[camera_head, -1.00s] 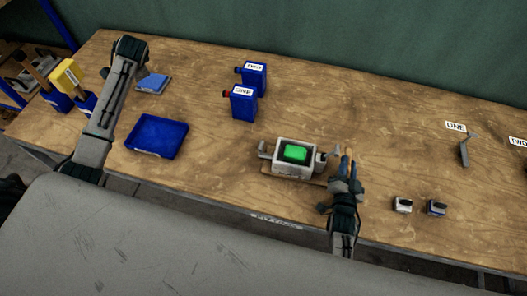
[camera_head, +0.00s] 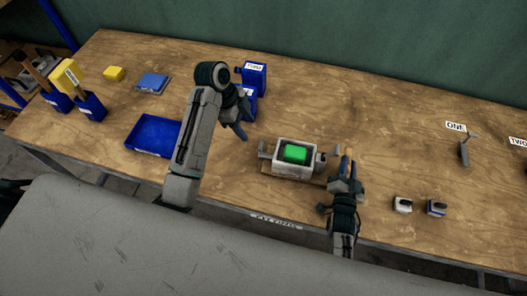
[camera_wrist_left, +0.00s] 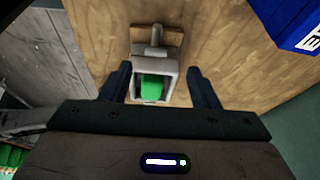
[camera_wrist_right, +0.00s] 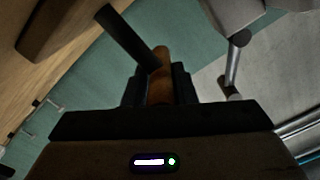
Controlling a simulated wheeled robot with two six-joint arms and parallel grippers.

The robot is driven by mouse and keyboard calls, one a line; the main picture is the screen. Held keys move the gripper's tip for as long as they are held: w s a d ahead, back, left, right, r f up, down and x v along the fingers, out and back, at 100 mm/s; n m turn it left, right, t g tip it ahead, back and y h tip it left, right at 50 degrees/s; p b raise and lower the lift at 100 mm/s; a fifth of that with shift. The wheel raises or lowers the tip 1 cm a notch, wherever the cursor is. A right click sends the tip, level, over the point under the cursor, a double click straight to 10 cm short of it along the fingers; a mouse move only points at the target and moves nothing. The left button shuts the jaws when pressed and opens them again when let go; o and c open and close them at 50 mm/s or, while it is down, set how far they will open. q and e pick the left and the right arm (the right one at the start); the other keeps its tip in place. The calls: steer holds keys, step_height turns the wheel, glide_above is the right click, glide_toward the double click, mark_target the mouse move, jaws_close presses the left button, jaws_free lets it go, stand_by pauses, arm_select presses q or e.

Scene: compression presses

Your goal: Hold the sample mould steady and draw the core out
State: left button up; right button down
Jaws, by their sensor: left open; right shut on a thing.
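The sample mould (camera_head: 283,172) is a grey open-topped box on a small wooden board, at the front middle of the table. The bright green core (camera_head: 295,152) sits inside it. My left gripper (camera_head: 243,132) is open and empty, above the table to the left of the mould. In the left wrist view the mould (camera_wrist_left: 172,78) and core (camera_wrist_left: 153,88) show beyond and between the open fingers (camera_wrist_left: 158,85). My right gripper (camera_head: 346,178) is shut on a wooden handle (camera_head: 346,160) at the mould's right side; the handle (camera_wrist_right: 160,75) also shows in the right wrist view.
Blue canisters (camera_head: 254,75) stand behind my left gripper, which partly hides one. A blue tray (camera_head: 150,135) lies left of my left arm. Two small blocks (camera_head: 402,204) (camera_head: 437,208) lie right of my right gripper. Tools in blue holders (camera_head: 91,107) stand far left. The back middle is clear.

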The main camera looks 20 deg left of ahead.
mark_target(260, 145)
arm_select(q)
steer(key=x, duration=0.8)
steer(key=d+x, duration=0.1)
steer(key=x, duration=0.3)
steer(key=shift+s+d+r, duration=0.1)
steer(key=shift+s+r, duration=0.05)
steer(key=shift+s, duration=0.1)
steer(key=c, duration=1.1)
